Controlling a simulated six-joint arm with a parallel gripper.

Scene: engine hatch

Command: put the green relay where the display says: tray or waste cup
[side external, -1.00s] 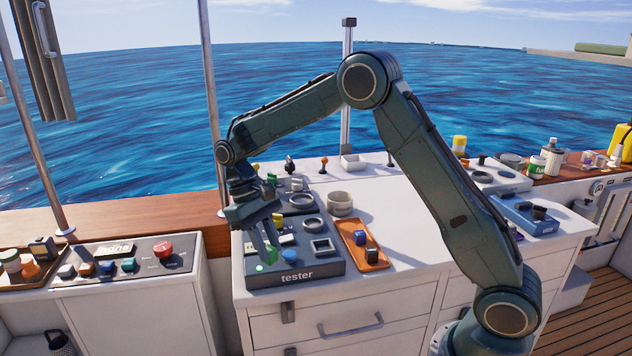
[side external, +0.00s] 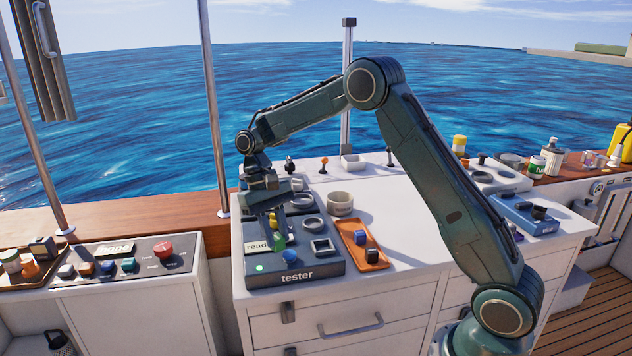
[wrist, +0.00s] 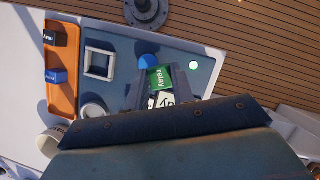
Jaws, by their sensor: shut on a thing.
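My gripper (side external: 272,238) is shut on the green relay (side external: 280,244), holding it over the tester (side external: 318,268). In the wrist view the green relay (wrist: 160,78) sits between the fingertips, its "relay" label showing. The tester's white display (side external: 257,247) shows the letters "read"; the rest is hidden by my gripper. In the wrist view the display (wrist: 165,100) is mostly covered. The orange tray (side external: 347,226), right of the tester, holds a blue relay (side external: 360,237) and a black relay (side external: 372,255). A grey-white cup (side external: 340,204) stands behind the tray.
The tester carries a lit green lamp (side external: 260,268), a blue button (side external: 289,256), a square frame (side external: 322,246) and round rings. The white worktop is clear right of the tray. A separate panel with a red button (side external: 163,250) stands left, across a gap.

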